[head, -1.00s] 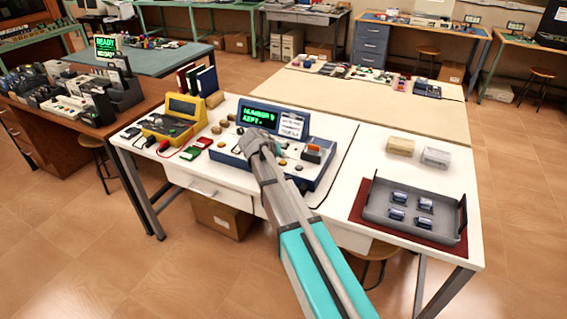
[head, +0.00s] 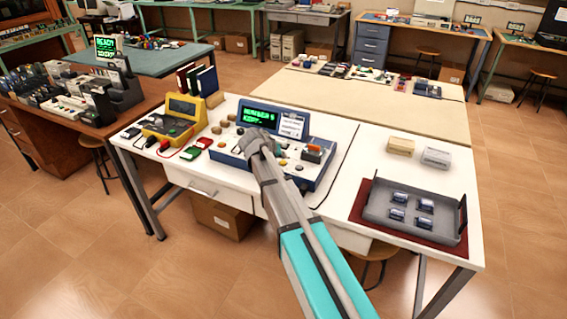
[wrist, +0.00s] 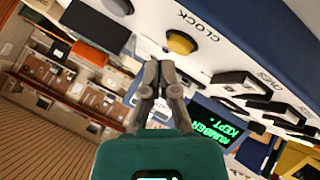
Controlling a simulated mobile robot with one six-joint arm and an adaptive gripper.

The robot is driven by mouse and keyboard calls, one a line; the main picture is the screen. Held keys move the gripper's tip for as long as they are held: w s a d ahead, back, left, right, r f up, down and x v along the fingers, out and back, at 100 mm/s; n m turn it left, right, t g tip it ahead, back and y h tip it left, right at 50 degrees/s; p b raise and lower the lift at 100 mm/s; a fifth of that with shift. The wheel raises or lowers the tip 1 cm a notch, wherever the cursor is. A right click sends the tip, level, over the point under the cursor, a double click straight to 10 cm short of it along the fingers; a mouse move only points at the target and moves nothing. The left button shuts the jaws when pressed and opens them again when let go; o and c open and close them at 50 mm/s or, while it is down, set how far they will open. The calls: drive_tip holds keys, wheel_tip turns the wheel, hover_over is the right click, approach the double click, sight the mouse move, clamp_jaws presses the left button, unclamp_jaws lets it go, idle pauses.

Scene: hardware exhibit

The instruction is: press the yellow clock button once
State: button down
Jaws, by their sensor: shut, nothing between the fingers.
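I cannot tell how large the gap is. In the head view my gripper (head: 252,142) is over the blue-framed console (head: 232,162) and hides part of its panel. The console's green-lettered screen (head: 257,115) reads NUMBER and KEPT; it also shows in the wrist view (wrist: 216,123).
A yellow meter (head: 172,122) is left of the console. A grey tray (head: 378,209) with several blue parts lies right.

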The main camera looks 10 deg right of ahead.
sight(282, 163)
drive_tip(key=shift+f+b, duration=0.85)
drive_tip(key=shift+f, duration=0.05)
idle(1.0)
drive_tip(key=shift+r, duration=0.2)
drive_tip(key=shift+r+p, duration=0.75)
drive_tip(key=shift+p, duration=0.2)
drive_tip(key=shift+r+p, duration=2.5)
